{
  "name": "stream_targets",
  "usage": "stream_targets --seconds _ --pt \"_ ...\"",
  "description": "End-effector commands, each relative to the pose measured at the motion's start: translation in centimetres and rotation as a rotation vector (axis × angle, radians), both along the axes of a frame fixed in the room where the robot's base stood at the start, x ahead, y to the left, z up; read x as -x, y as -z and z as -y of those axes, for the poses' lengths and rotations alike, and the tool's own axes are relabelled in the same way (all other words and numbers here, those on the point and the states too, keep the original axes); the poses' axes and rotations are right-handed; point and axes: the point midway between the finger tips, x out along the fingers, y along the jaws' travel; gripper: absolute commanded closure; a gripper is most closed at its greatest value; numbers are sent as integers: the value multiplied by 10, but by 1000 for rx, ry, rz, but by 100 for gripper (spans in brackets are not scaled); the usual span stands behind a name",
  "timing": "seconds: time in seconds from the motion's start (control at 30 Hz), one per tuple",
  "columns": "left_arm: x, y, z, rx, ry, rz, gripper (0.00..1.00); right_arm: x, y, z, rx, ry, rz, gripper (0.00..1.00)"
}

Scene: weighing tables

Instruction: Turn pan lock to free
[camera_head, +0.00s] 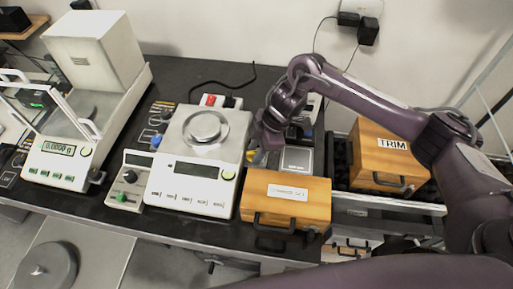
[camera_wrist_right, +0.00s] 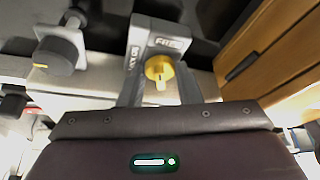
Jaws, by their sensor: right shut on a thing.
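The pan lock is a yellow knob (camera_wrist_right: 160,68) on a grey block (camera_wrist_right: 152,32) in the right wrist view. Lettering on the block seems to read FREE above the knob and LOCK at its left, partly blurred. My right gripper (camera_wrist_right: 161,85) has one finger on each side of the knob and is shut on it. In the head view my right gripper (camera_head: 257,150) reaches down beside the right side of the white balance (camera_head: 193,192); the knob is mostly hidden there. I cannot tell which way the knob points. My left gripper is not in view.
A wooden box (camera_head: 286,200) stands right in front of my right gripper. A wooden TRIM box (camera_head: 385,155) is farther right. A larger balance with a glass shield (camera_head: 52,164) stands at the left.

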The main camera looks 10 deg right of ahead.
Motion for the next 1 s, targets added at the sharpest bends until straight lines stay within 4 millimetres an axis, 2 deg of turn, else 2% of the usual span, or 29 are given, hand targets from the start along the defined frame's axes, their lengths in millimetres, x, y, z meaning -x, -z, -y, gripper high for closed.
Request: stream_targets --seconds 0.23,0.4,0.6,0.87,0.9,0.93,1.0 --pt "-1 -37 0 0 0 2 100 4 -8 0 -1 170 -4 92" --pt "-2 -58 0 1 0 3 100 5 -6 -1 0 319 -3 92" --pt "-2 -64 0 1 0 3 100 4 -2 -1 -1 392 -1 92" --pt "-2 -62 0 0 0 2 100 4 -1 -1 -2 393 1 92" --pt "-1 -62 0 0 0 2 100 4 -1 -1 -2 393 1 64" --pt "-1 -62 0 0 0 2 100 4 -1 -1 -2 392 1 60" --pt "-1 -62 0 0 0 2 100 4 -1 -1 -2 392 0 60"
